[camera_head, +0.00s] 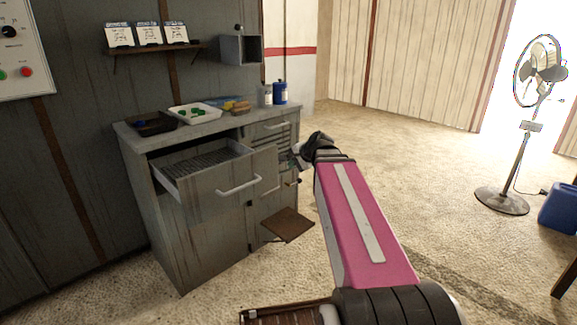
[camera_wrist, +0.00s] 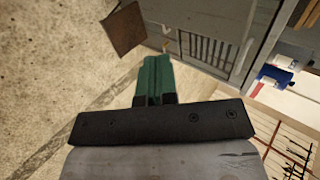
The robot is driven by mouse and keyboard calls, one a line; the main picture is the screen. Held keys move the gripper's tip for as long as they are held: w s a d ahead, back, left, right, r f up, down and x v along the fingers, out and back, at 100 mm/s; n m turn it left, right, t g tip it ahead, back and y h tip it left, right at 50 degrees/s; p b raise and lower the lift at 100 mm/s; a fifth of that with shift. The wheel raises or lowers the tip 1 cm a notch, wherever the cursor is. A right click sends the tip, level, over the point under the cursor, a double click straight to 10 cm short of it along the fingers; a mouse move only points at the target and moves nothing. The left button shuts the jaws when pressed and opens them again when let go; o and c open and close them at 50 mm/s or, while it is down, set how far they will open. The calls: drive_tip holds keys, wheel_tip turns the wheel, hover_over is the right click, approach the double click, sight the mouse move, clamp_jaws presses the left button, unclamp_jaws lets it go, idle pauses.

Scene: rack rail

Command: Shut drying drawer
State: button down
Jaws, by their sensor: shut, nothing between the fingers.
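The drying drawer (camera_head: 205,182) is pulled out of the grey cabinet in the head view. It has a dark slatted rack inside and a pale bar handle (camera_head: 239,185) on its front. My gripper (camera_head: 298,158) is to the right of the drawer front, near the cabinet's right side and apart from the handle. My wrist partly hides it there. In the wrist view my gripper's green fingers (camera_wrist: 155,62) are together and empty. They point towards the cabinet's slotted panel (camera_wrist: 207,47).
A white tray (camera_head: 193,113), bottles and small items stand on the cabinet top. A brown flap (camera_head: 288,224) sticks out low at the cabinet's right side; it also shows in the wrist view (camera_wrist: 124,29). A fan (camera_head: 503,200) stands far right. Floor between is clear.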

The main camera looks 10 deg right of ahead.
drive_tip(key=x, duration=0.3)
drive_tip(key=r+x, duration=0.1)
drive_tip(key=x, duration=0.3)
drive_tip(key=w+x, duration=0.1)
drive_tip(key=x, duration=0.2)
drive_tip(key=shift+w+a, duration=0.3)
drive_tip(key=shift+a, duration=0.25)
drive_tip(key=shift+w+a, duration=0.3)
drive_tip(key=shift+w, duration=0.05)
approach(232, 151)
drive_tip(key=x, duration=0.5)
drive_tip(key=shift+a, duration=0.1)
